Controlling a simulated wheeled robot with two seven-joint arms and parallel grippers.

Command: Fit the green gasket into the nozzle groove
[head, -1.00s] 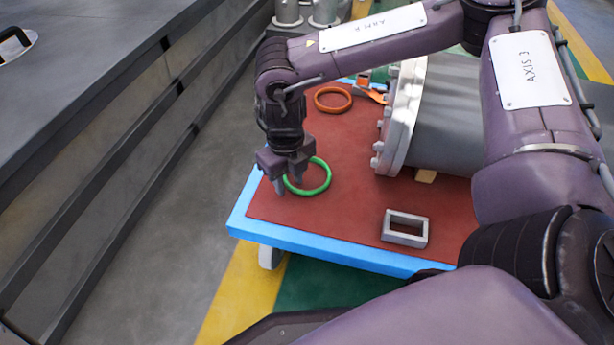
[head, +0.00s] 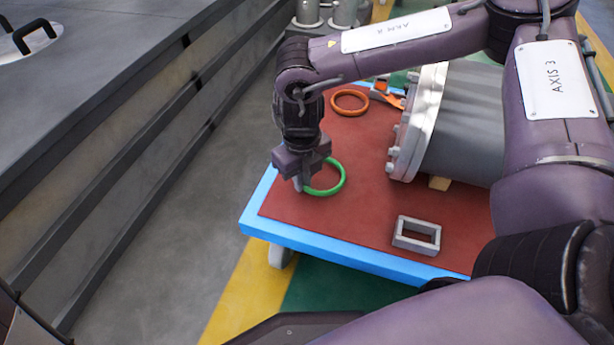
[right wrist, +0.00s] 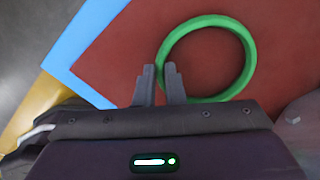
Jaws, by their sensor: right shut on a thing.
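The green gasket (head: 343,177) is a thin ring at the red deck, near its left edge. My right gripper (head: 301,186) points down and is shut on the left side of this ring. In the right wrist view the gasket (right wrist: 250,60) extends ahead and to the right of the fingertips (right wrist: 160,78), which pinch its near left band. I cannot tell whether the ring touches the deck. A grey flanged shell (head: 460,125) lies on its side to the right, its bolted flange (head: 416,130) facing left. No groove can be made out. My left gripper is out of view.
The red-topped cart (head: 350,222) has a blue rim. An orange ring (head: 349,94) lies at the back, with an orange tool (head: 388,97) beside it. A grey rectangular frame (head: 417,243) lies at the front right. A dark bench (head: 80,90) stands at the left.

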